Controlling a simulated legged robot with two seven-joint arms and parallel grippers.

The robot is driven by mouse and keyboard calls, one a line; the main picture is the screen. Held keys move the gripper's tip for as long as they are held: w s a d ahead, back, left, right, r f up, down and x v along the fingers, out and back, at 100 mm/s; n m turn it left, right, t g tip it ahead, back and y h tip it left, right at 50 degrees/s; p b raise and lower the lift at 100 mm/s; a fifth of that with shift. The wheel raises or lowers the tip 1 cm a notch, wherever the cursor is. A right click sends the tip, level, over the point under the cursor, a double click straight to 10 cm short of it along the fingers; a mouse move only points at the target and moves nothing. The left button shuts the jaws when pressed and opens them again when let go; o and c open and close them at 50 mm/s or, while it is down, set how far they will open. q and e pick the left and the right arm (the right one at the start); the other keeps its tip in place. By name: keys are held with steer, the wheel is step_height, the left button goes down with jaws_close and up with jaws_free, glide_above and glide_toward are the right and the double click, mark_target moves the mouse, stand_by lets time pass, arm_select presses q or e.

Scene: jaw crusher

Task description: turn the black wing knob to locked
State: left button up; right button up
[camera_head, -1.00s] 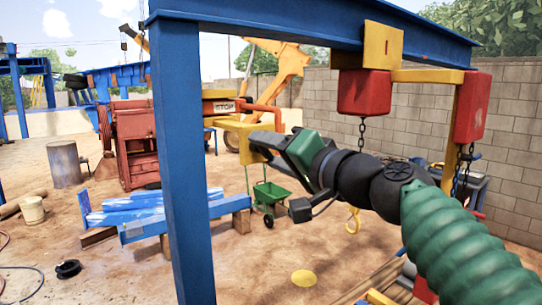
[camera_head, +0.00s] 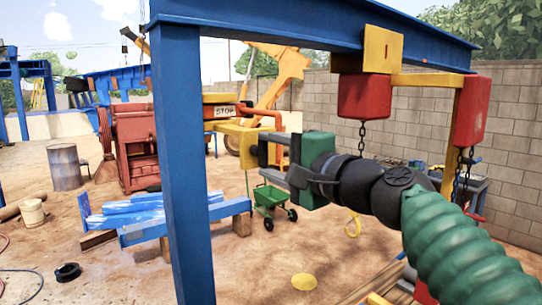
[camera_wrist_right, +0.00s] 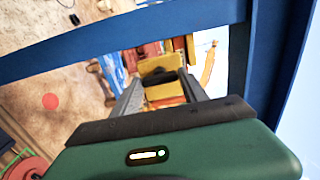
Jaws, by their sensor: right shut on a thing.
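A yellow box (camera_head: 236,143) hangs near the blue post in the head view. In the right wrist view the yellow box (camera_wrist_right: 165,93) lies straight ahead, with the black wing knob (camera_wrist_right: 162,77) on its face. My right gripper (camera_head: 264,152) reaches the box's right side. In the wrist view its fingers (camera_wrist_right: 160,80) stand on either side of the knob, shut on it. My left gripper is not in view.
A blue post (camera_head: 183,160) and overhead beam stand close on the left. A green wheelbarrow (camera_head: 272,198) and blue beams (camera_head: 150,215) are on the ground behind.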

steer(key=shift+f, duration=0.15)
steer(key=o, duration=1.2)
steer(key=shift+o, duration=0.9)
steer(key=shift+w, duration=0.25)
steer(key=b+v, duration=0.7)
steer(key=v, duration=0.9)
steer(key=shift+s+d, duration=0.3)
